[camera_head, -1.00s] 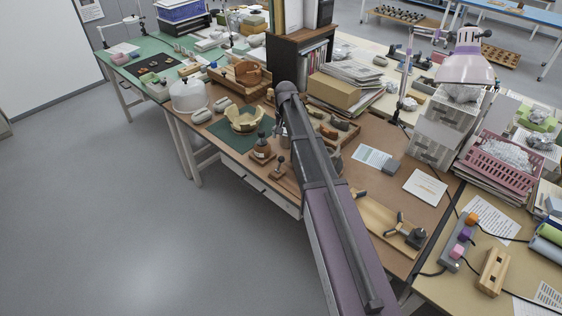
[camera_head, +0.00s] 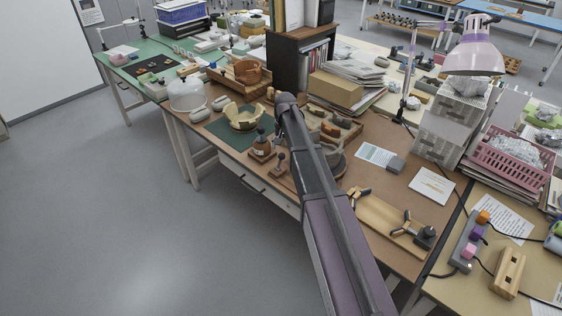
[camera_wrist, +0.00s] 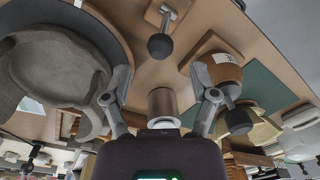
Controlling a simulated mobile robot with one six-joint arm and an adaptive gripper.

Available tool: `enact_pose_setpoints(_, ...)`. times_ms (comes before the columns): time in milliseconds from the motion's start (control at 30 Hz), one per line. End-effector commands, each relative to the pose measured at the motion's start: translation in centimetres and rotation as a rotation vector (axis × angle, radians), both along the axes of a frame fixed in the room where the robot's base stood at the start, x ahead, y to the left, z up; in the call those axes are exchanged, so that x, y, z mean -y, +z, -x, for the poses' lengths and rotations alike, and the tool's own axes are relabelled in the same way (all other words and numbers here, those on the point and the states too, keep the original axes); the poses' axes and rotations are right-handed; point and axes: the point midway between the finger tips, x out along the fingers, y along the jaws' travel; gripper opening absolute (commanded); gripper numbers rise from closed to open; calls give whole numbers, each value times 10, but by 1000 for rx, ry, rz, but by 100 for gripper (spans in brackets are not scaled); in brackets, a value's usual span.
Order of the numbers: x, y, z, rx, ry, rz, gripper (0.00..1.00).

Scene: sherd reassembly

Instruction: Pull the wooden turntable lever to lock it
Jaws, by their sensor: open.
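My gripper (camera_wrist: 161,82) is open, with its two fingers apart. A short brown cylinder (camera_wrist: 162,103), which may be the wooden lever's handle, shows between the fingers, with gaps on both sides. The grey round turntable (camera_wrist: 112,35) is at the upper left of the wrist view, with a grey curved vessel (camera_wrist: 60,85) on it. In the head view my arm hides the gripper and the lever, and partly covers the turntable (camera_head: 334,160).
A dark ball knob on a metal stem (camera_wrist: 162,46) stands on a small wooden block. A brown rounded vessel with a dark knob (camera_wrist: 223,72) is close to the right finger. A green mat (camera_head: 228,139) with a pale bowl (camera_head: 243,118) lies left of my arm.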

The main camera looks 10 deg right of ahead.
Motion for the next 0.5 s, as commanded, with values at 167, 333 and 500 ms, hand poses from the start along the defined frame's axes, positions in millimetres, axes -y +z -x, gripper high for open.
enact_pose_setpoints(167, -1, -18, 0, 0, 0, 0, 76)
enact_pose_setpoints(333, -1, -31, 0, 0, 0, 0, 76)
enact_pose_setpoints(500, -1, -43, -1, 0, -1, 0, 76)
